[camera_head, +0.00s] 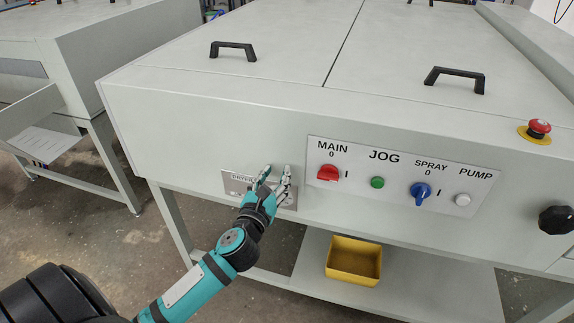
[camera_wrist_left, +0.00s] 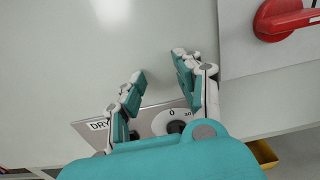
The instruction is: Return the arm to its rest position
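My left arm reaches in from the lower left in the head view. Its gripper (camera_head: 275,178) is in front of the dryer panel (camera_head: 232,187) on the machine's front face. In the left wrist view the gripper (camera_wrist_left: 160,80) has its two fingers apart with nothing between them. The dryer panel (camera_wrist_left: 158,122) and its black knob (camera_wrist_left: 172,126), with a 0 mark, show just behind the fingers. I cannot tell whether a finger touches the panel. My right gripper is not in view.
The control panel (camera_head: 393,178) has a red MAIN switch (camera_head: 328,173), green JOG button (camera_head: 377,183), blue SPRAY switch (camera_head: 421,192) and white PUMP button (camera_head: 462,200). A red emergency button (camera_head: 539,128) is at right. A yellow bin (camera_head: 353,262) sits on the lower shelf.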

